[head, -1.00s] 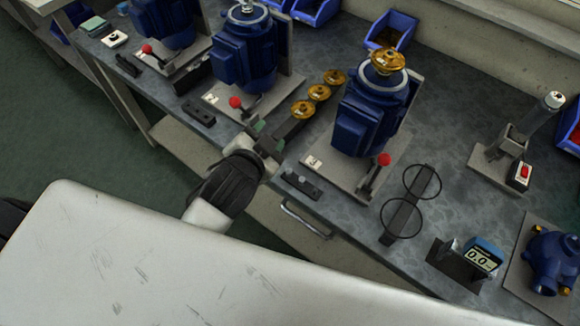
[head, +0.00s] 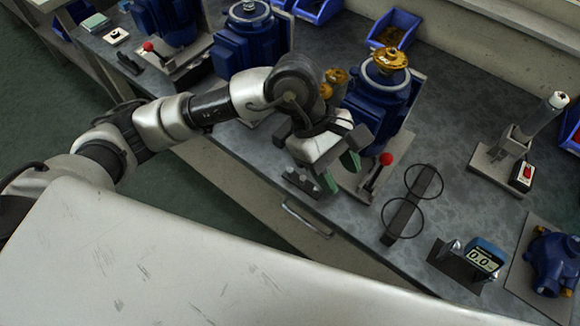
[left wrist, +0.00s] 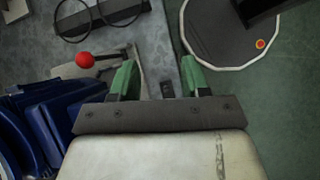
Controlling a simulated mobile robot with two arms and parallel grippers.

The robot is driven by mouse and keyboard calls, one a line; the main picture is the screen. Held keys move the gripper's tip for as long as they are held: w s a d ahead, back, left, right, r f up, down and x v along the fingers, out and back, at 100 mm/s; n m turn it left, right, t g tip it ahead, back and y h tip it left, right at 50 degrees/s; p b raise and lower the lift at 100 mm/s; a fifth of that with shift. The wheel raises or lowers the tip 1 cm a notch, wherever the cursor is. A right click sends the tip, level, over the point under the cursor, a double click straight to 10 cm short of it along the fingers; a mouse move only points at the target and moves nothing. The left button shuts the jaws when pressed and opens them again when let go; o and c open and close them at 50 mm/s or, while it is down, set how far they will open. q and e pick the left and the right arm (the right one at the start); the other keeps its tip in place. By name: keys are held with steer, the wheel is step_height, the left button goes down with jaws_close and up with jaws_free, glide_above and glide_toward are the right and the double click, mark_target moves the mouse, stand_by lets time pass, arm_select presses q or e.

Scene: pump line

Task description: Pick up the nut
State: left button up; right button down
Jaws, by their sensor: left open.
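My left gripper (head: 338,172) is open and empty, over the front of the bench beside the right-hand blue pump (head: 372,110). Its green-tipped fingers (left wrist: 158,77) stand apart in the left wrist view. A small black block (head: 302,183) lies at the bench edge just left of the fingers. In the left wrist view, a dark piece with small light marks (left wrist: 167,90) shows between the fingers. I cannot clearly make out a nut, on that block or elsewhere. My right gripper is in neither view.
A red-knobbed lever (head: 386,159) stands close right of the gripper and shows in the left wrist view (left wrist: 85,60). A brass impeller (head: 389,58) sits on the pump. A ring stand (head: 405,215), gauge (head: 482,258) and blue casing (head: 552,262) are further right.

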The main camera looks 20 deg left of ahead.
arm_select(q)
steer(key=w+a+f+m+t+y, duration=0.1)
steer(key=w+a+t+y, duration=0.2)
steer(key=w+a+y, duration=0.35)
glide_above(290, 169)
steer(key=f, duration=0.4)
steer(key=shift+d+f, duration=0.35)
steer(key=f, duration=0.4)
steer(key=shift+a+f, duration=0.35)
steer(key=shift+a, duration=0.05)
steer(key=shift+f, duration=0.55)
steer(key=shift+f+b, duration=0.2)
steer(key=shift+b, duration=0.15)
steer(key=shift+c, duration=0.4)
jaws_close()
